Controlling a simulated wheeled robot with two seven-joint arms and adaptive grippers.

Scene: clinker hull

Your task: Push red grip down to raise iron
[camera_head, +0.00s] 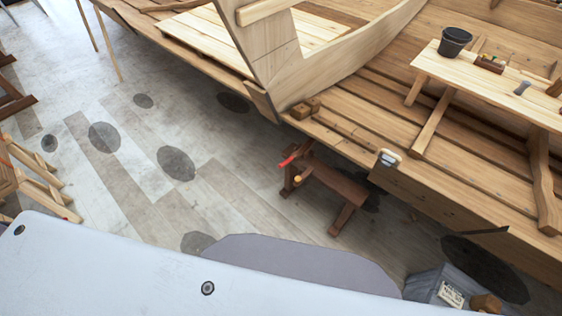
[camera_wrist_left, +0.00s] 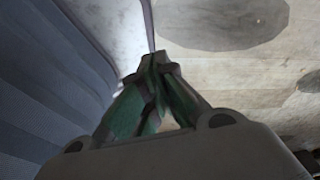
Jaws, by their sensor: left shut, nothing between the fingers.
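A red grip (camera_head: 288,161) shows in the head view, at the end of a short lever on a low dark wooden stand (camera_head: 338,184) on the floor. A small orange-yellow knob (camera_head: 297,180) sits just below it. I cannot make out which part is the iron. My left gripper (camera_wrist_left: 158,62) shows in the left wrist view, with its green-sided fingers together and nothing between them. It is over bare floor, and the red grip is not in that view. Neither gripper shows in the head view.
The wooden boat hull (camera_head: 350,55) fills the upper right. A plank bench (camera_head: 490,85) in it carries a black bucket (camera_head: 454,40) and tools. A grey container (camera_head: 440,287) stands at the lower right. Floor left of the stand is open. A wooden trestle (camera_head: 35,180) stands at left.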

